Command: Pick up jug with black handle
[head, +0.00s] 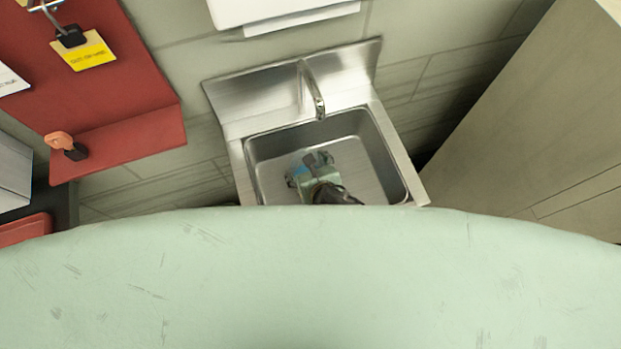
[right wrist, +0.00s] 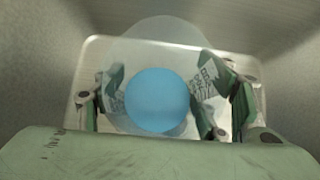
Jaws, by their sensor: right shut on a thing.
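A clear, round vessel with a blue round part (right wrist: 157,102), seemingly the jug, sits between the fingers of my right gripper (right wrist: 165,97) in the right wrist view. The fingers are shut on it from both sides. No black handle can be made out. In the head view, my right gripper (head: 316,166) is down inside the sink basin, and a small patch of blue (head: 299,170) shows beside its fingers. Most of the vessel is hidden there by the gripper. My left gripper is not in view.
The steel sink (head: 368,163) has walls around the gripper and a faucet (head: 313,92) behind it. A white dispenser (head: 280,10) hangs above. A red display panel (head: 120,90) with hanging items is at left, a tall panel (head: 530,120) at right.

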